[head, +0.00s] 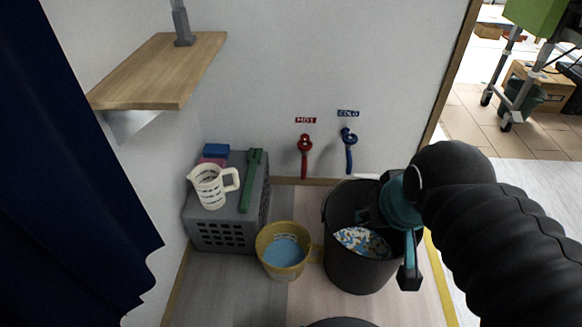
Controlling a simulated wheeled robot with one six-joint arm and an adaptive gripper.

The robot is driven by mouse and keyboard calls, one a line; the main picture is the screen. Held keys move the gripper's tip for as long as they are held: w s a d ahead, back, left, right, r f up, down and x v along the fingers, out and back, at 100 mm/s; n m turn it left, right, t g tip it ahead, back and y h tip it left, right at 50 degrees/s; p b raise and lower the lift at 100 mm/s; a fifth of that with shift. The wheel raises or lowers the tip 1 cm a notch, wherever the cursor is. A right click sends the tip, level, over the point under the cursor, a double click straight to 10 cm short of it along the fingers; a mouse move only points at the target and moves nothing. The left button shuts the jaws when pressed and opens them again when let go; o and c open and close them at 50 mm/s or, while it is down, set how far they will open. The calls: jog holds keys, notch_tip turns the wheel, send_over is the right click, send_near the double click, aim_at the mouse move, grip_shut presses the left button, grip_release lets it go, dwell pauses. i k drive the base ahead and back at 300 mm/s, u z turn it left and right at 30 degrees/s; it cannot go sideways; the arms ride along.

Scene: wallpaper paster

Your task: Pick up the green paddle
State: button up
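The green paddle (250,182) lies on top of a grey crate (228,232) at the left, along the crate's right side. The left finger is dark against the bucket and hard to make out.
A white measuring jug (210,187), a blue block (215,150) and a pink item share the crate top. A yellow bucket (283,268) with blue liquid and the black bucket (345,275) stand on the floor. A wooden shelf (160,68) juts out above left. Red (304,143) and blue (348,137) taps are on the wall.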

aim_at(255, 158)
jog(key=z, duration=0.65)
jog(key=k, duration=0.85)
jog(key=u, duration=1.1)
jog(key=i, duration=0.5)
jog(key=z, duration=0.05)
